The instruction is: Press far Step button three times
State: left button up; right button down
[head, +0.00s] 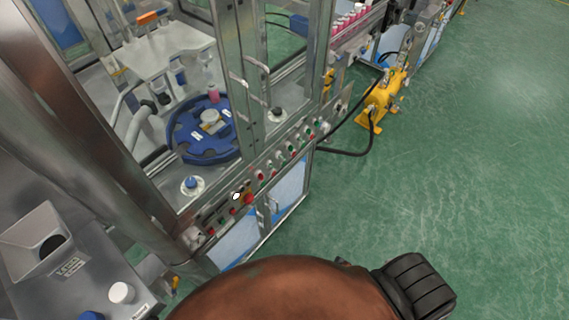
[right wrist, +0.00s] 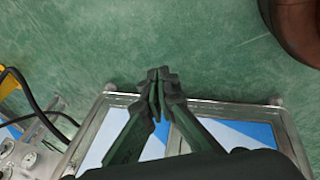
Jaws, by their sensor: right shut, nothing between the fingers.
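A sloping control panel with several small red, green and white buttons (head: 292,147) runs along the lower edge of the glazed machine in the head view. Labels are too small to read, so I cannot tell which one is the far Step button. My right gripper (right wrist: 160,76) is shut and empty in the right wrist view, its fingertips together. It shows over the upper edge of the blue and white cabinet front (right wrist: 235,133). Part of a grey panel with round fittings (right wrist: 18,152) shows at the lower left there. My left gripper is in neither view.
Inside the machine is a blue rotary table (head: 203,158) with a pink item (head: 213,95) on it. A yellow pump (head: 385,100) with a black hose (head: 345,152) stands on the floor behind. The green floor (head: 470,180) at right is clear.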

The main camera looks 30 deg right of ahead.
aim_at(284, 163)
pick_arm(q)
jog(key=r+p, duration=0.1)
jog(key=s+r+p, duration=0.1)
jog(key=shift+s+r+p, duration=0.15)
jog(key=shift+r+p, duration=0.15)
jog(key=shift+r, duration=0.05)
pick_arm(e)
jog(key=w+d+r+n+t+h, duration=0.1)
jog(key=w+r+n+t, duration=0.6)
jog(key=w+r, duration=2.4)
notch_tip(284, 163, up, 3)
jog(key=n, duration=0.3)
jog(key=shift+d+r, duration=0.15)
jog(key=shift+r, duration=0.05)
jog(key=shift+w, duration=0.25)
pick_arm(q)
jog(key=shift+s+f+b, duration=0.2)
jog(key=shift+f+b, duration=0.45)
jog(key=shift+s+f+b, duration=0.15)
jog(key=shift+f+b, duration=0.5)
pick_arm(e)
jog(key=w+a, duration=0.3)
jog(key=w, duration=0.5)
jog(key=shift+a, duration=0.2)
jog(key=shift+w+a, duration=0.15)
jog(key=shift+w, duration=0.2)
